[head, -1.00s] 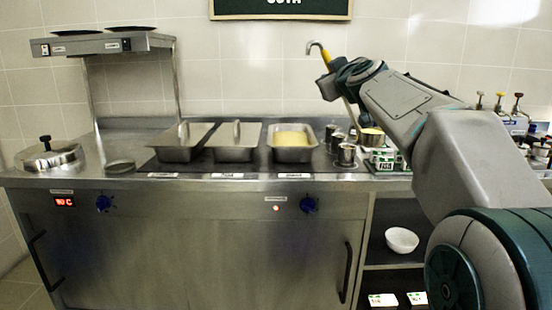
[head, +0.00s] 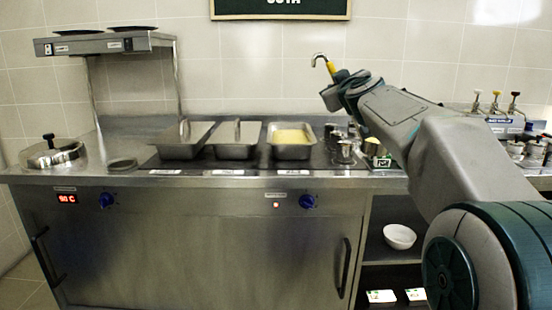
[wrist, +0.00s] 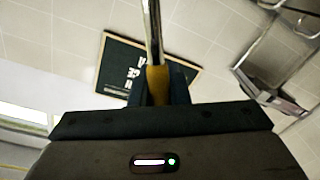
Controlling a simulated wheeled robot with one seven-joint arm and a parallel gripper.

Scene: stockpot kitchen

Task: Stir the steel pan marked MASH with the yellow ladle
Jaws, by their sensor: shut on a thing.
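My gripper (head: 335,82) is raised above the back right of the counter, shut on the yellow grip of the ladle (head: 331,67). The ladle's hooked steel end sticks up above the gripper; its bowl cannot be made out now. In the wrist view, the yellow grip (wrist: 157,82) sits between the fingers (wrist: 160,92), with the steel shaft running up. An open steel pan (head: 291,150) with pale yellow contents stands right of two lidded pans. The labels in front of the pans are too small to read. My gripper is to the right of the open pan and higher.
Two lidded pans (head: 181,150) (head: 235,152) stand left of the open one. Small steel pots (head: 345,151) and a green-and-white box (head: 376,152) crowd the counter to its right. A heat-lamp shelf (head: 105,43) rises at the back left. Pump dispensers (head: 495,104) stand far right.

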